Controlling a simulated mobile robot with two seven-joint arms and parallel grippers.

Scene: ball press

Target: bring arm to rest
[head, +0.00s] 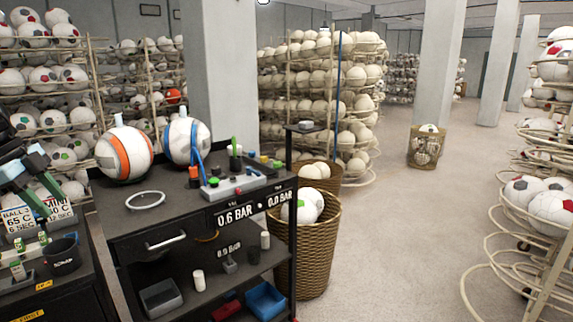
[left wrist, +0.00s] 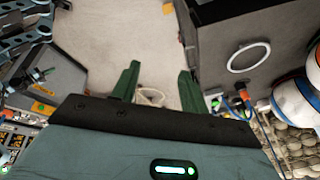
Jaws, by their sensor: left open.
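My left gripper (head: 44,186) is at the left edge of the head view, in front of the ball racks and above the dark bench at the lower left. In the left wrist view its two green fingers (left wrist: 158,84) stand apart with nothing between them. Pale floor and a small light-coloured loop lie beyond them. The gripper is beside the dark cart (head: 165,225), not visibly touching it. My right gripper is in neither view.
An orange-striped ball (head: 125,152) and a blue-striped ball (head: 187,141) sit on the cart, with a white ring (head: 145,200) in front. A dark scrap cup (head: 62,254) stands on the lower-left bench. A wicker basket (head: 308,255) holds balls. Floor (head: 400,240) to the right is clear.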

